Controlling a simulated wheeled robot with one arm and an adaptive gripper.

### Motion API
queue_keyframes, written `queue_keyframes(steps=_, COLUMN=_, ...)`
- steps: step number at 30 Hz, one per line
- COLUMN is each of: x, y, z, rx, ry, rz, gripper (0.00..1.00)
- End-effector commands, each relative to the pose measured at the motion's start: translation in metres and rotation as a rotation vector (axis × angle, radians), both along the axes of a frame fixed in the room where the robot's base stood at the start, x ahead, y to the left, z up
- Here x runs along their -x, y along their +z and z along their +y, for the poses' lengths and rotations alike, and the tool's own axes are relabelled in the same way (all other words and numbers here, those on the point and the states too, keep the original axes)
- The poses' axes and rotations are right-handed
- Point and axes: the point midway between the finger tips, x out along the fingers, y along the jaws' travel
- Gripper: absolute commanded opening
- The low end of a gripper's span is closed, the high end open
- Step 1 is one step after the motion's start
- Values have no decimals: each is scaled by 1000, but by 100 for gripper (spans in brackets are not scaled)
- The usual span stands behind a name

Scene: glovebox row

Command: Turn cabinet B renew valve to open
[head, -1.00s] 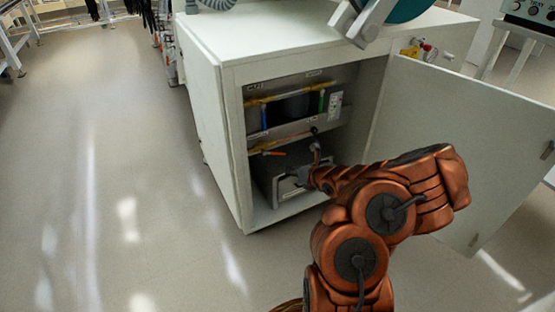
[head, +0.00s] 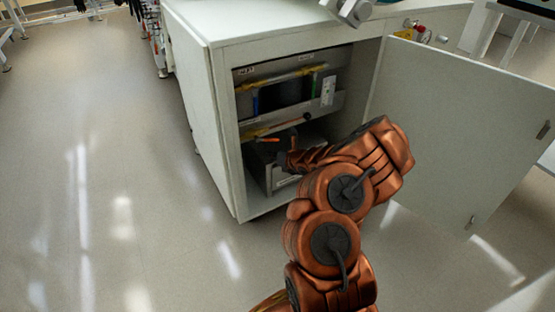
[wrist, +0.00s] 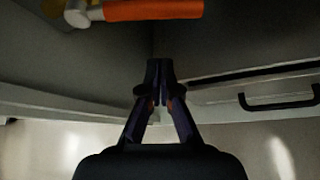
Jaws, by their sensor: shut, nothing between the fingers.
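The open cabinet (head: 228,130) holds pipework with coloured valve handles. An orange lever handle (head: 268,140) lies roughly level on the lower yellow pipe. A blue handle (head: 255,103) and a green handle (head: 314,82) hang upright on the upper yellow pipe (head: 290,77). Labels are too small to read, so I cannot tell which is the renew valve. My gripper (wrist: 158,68) is shut and empty in the wrist view. An orange handle on a metal valve body (wrist: 152,10) shows above and apart from its fingertips. In the head view my forearm partly hides the gripper.
The cabinet door (head: 460,130) stands wide open on the right. A grey box with a black handle (wrist: 280,102) sits low inside the cabinet, right of my gripper in the wrist view. Gauges and fittings (head: 418,32) are on the cabinet's right outer side. The floor at left is clear.

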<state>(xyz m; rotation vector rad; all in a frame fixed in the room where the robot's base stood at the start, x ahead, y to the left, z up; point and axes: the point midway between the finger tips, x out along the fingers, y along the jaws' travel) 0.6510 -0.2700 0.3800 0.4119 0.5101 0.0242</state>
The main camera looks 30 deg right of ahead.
Motion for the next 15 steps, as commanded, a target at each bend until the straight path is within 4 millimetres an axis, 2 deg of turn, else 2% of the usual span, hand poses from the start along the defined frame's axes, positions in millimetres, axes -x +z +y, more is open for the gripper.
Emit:
queue_keyframes(steps=3, x=-13, y=-9, z=2, rx=3, ry=2, rz=-2, gripper=0)
queue_keyframes(steps=15, x=-15, y=20, z=-10, rx=1, ry=1, rz=-2, gripper=0)
